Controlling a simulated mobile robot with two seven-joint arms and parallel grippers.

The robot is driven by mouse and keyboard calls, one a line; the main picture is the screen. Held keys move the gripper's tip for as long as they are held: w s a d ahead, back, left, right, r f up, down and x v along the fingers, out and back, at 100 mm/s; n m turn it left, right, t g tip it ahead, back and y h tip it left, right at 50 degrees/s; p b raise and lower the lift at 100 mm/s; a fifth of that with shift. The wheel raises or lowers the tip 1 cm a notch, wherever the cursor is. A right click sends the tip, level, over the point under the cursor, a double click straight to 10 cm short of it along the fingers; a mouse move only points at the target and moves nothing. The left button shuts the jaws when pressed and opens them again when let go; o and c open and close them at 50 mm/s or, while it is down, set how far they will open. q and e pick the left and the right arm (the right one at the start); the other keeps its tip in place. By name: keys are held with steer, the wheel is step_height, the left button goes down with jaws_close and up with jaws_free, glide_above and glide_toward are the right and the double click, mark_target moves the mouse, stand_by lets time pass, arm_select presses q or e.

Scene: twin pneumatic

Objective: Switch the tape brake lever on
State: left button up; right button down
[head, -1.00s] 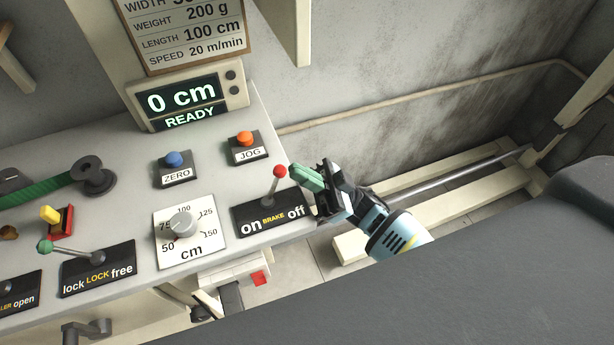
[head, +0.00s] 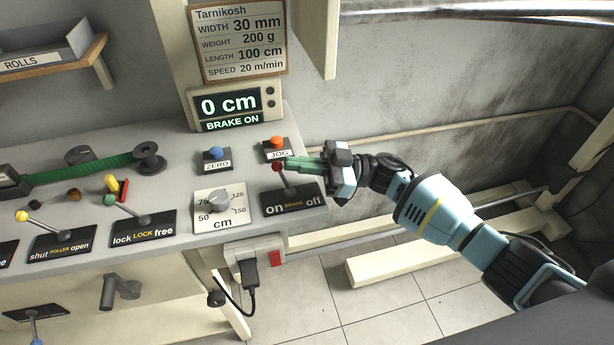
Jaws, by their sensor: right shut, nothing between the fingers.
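The brake lever (head: 284,178) has a red knob and stands on a black plate (head: 308,201) marked "on BRAKE off". Its knob tilts left, to the "on" side. The display (head: 228,109) reads "0 cm" and "BRAKE ON". My right gripper (head: 290,164) is shut with nothing held. Its green fingertips are at the right side of the red knob, close against it; I cannot tell whether they still touch. My left gripper is not in view.
The orange JOG button (head: 278,142) sits just behind the fingers, and the blue ZERO button (head: 216,153) is farther left. A cm dial (head: 219,202) is left of the brake plate. The lock lever (head: 128,210) stands farther left.

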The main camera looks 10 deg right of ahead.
steer(key=shift+w+a+r+h, duration=0.15)
steer(key=shift+a+h, duration=0.05)
steer(key=shift+h, duration=0.1)
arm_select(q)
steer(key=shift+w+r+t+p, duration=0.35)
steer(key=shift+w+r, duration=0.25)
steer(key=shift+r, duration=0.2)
arm_select(e)
steer(key=shift+a, duration=0.5)
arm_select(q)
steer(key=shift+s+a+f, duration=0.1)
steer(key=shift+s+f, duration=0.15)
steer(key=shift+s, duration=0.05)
arm_select(e)
steer(key=shift+a, duration=0.1)
